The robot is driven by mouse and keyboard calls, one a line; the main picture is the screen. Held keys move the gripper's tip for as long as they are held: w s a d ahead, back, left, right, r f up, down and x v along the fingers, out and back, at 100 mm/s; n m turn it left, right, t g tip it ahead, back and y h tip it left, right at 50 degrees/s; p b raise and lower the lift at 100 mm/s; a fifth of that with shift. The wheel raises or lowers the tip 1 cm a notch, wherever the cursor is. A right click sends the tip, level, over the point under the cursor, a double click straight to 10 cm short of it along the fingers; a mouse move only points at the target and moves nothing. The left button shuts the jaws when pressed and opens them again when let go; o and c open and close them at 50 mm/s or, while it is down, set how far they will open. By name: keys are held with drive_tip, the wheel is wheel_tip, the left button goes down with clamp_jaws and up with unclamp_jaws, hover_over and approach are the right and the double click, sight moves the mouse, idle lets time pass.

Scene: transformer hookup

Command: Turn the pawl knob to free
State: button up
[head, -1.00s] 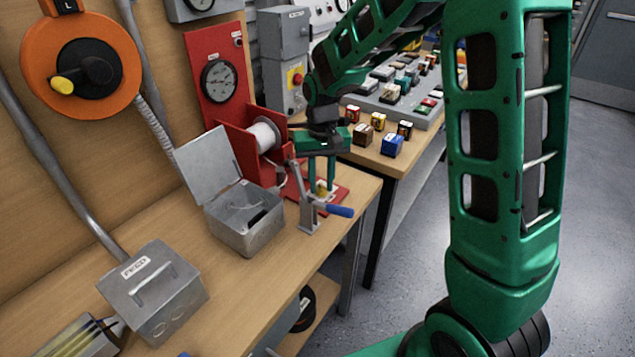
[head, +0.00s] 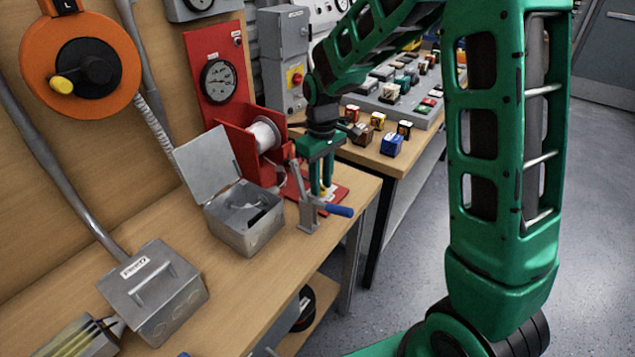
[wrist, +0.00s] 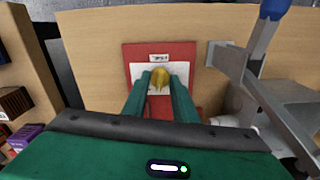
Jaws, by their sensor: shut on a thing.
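The pawl knob (wrist: 159,79) is yellow and sits on a white plate (wrist: 179,71) on a red base, with a small label above it in the wrist view. My gripper (wrist: 160,84) points down at it, with its two green fingers on either side and shut on the knob. In the head view my gripper (head: 321,188) stands over the red base (head: 340,192) near the bench's right end. The knob is mostly hidden there by the fingers and the lever clamp.
A grey lever clamp with a blue handle (head: 339,210) stands close beside my gripper. An open grey box (head: 243,238) is to its left, and a wire spool (head: 264,135) in a red frame is behind. Several small coloured blocks lie on the far bench.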

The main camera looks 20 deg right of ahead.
drive_tip(key=n, duration=0.5)
drive_tip(key=shift+n, duration=0.3)
drive_tip(key=n, duration=0.5)
drive_tip(key=shift+a+n, duration=0.1)
drive_tip(key=shift+n, duration=0.2)
drive_tip(key=o, duration=1)
drive_tip(key=shift+o, duration=0.2)
drive_tip(key=shift+w+r, duration=0.1)
drive_tip(key=shift+r, duration=0.45)
wheel_tip(320, 180, up, 10)
drive_tip(key=shift+f, duration=0.15)
